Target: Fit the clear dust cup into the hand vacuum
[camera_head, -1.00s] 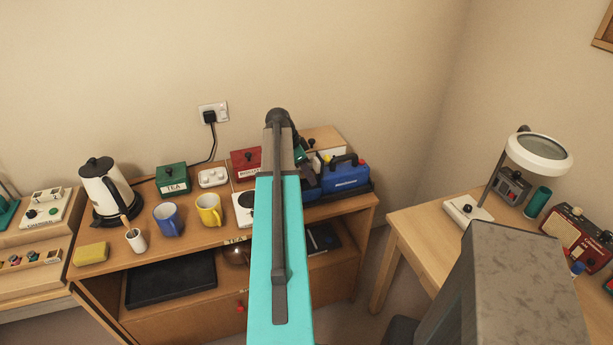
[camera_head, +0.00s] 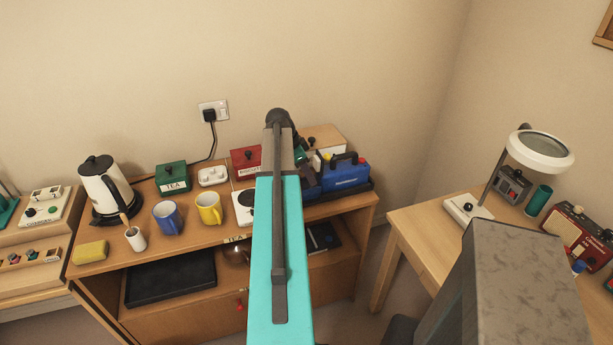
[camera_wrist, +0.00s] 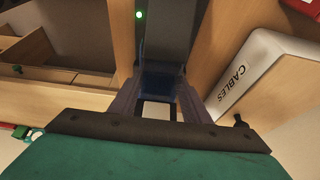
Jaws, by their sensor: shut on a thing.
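A blue unit with a black handle, a red part and a pale label, which looks like the hand vacuum (camera_head: 345,175), sits on the right end of the wooden sideboard, on a dark base. My arm covers its left side in the head view. In the wrist view my gripper (camera_wrist: 158,100) is shut on a dark, bluish see-through piece, which looks like the clear dust cup (camera_wrist: 160,85). Its outline is hard to make out, and a pale square shows between the fingers.
The wrist view shows a white box marked CABLES (camera_wrist: 235,80) right of the fingers, and a dark panel with a green light (camera_wrist: 140,15) ahead. A red tin (camera_head: 245,160), mugs and a kettle (camera_head: 105,188) stand left of my arm. A lamp table (camera_head: 425,230) is at right.

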